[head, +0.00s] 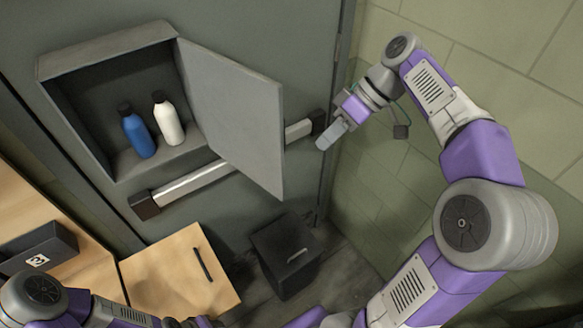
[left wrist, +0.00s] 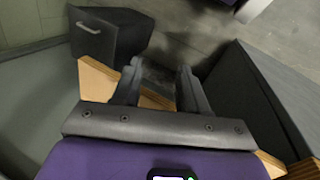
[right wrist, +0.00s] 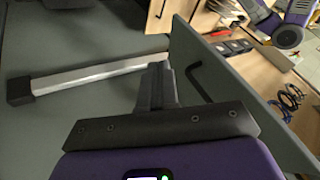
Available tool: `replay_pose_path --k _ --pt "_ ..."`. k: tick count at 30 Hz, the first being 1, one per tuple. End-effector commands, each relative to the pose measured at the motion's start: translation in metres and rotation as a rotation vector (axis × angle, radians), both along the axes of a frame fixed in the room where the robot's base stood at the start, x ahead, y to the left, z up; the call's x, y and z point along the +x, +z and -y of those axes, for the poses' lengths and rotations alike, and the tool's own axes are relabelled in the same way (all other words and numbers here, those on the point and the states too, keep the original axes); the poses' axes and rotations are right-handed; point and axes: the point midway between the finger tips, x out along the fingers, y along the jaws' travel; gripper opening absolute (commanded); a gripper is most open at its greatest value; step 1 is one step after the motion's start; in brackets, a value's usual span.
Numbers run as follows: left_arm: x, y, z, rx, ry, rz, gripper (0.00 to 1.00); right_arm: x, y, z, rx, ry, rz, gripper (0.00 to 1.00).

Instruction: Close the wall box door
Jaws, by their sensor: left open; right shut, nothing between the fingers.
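The wall box (head: 105,50) is on the grey wall at the upper left of the head view. Its grey door (head: 235,115) is hinged on the box's right side and stands wide open, swung outward. A blue bottle (head: 138,134) and a white bottle (head: 168,122) stand inside. My right gripper (head: 331,134) is shut and empty, to the right of the door and apart from it in the head view. In the right wrist view the door (right wrist: 235,95) lies just right of the shut fingers (right wrist: 156,82). My left gripper (left wrist: 160,75) is open and empty, low down.
A horizontal bar (head: 195,182) with dark ends runs across the wall below the box, behind the door. A dark bin-like box (head: 286,255) stands on the floor. A wooden cabinet door (head: 180,275) juts out at lower left, beside a counter (head: 85,265).

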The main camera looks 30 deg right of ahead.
Motion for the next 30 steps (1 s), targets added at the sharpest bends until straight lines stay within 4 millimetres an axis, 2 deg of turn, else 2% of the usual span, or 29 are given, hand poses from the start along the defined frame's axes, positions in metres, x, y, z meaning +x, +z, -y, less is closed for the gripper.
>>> replay_pose_path --k 11,15,19,30 --pt "0.0 -0.009 0.0 0.0 0.0 0.0 0.43 0.015 -0.066 -0.046 0.0 0.001 -0.003 0.0" --pt "0.0 -0.006 0.0 0.0 0.0 0.0 0.43 0.008 -0.064 -0.067 -0.001 0.002 0.0 0.0" --pt "0.0 -0.005 0.0 0.0 0.0 0.0 0.43 0.005 -0.064 -0.078 0.0 0.0 -0.001 0.0" --pt "0.0 -0.005 0.0 0.0 0.0 0.0 0.43 0.003 -0.065 -0.084 -0.001 -0.002 -0.002 0.0"
